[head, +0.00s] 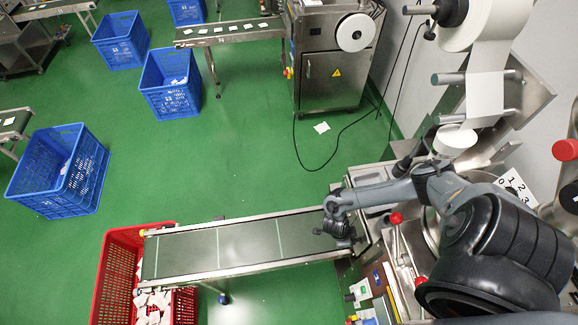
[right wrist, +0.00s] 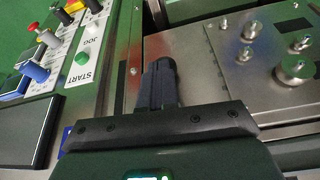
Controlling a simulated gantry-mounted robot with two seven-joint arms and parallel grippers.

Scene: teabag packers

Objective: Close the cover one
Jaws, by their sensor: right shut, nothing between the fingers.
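My right gripper (head: 343,240) is at the right end of the conveyor in the head view, beside the packing machine. In the right wrist view the dark fingers of my right gripper (right wrist: 160,75) are together and empty, over a bare metal surface (right wrist: 135,62). To their right is a metal plate (right wrist: 228,48) with several round knobs. I cannot tell whether this plate is cover one, or whether it is open or shut. A white card with numbers (head: 516,187) stands on the machine, partly behind my right arm. My left gripper is not in view.
A control panel (right wrist: 95,50) with a START label, a green button and switches lies left of the fingers. A red-ball lever (head: 396,218) stands close right of my gripper. The conveyor belt (head: 240,243) is empty and leads to a red crate (head: 112,262).

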